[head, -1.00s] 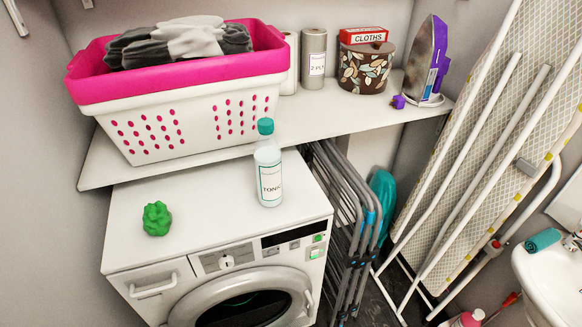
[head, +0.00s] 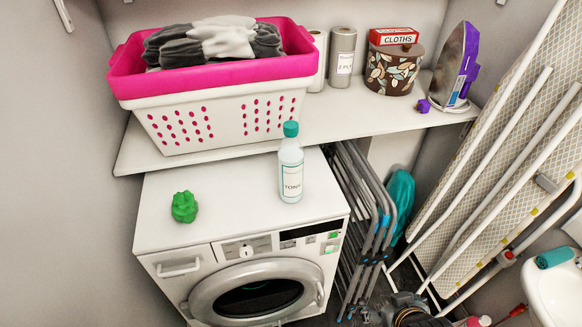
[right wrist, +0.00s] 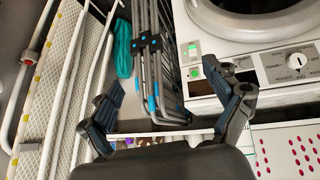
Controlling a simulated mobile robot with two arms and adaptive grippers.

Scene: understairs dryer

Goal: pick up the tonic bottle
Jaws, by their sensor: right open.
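The tonic bottle (head: 291,170) is clear and white with a teal cap and a label. My right gripper (head: 402,306) shows at the bottom edge of the head view, low and to the right of the dryer. In the right wrist view my right gripper (right wrist: 165,110) is open and empty, with its fingers apart. My left gripper is not in view.
A green spiky object (head: 185,207) sits left on the dryer. A shelf (head: 395,122) behind holds a pink-rimmed basket (head: 220,105), paper rolls, a patterned tub (head: 391,70) and an iron (head: 456,65). Folded racks (head: 362,225) and an ironing board (head: 500,150) stand right.

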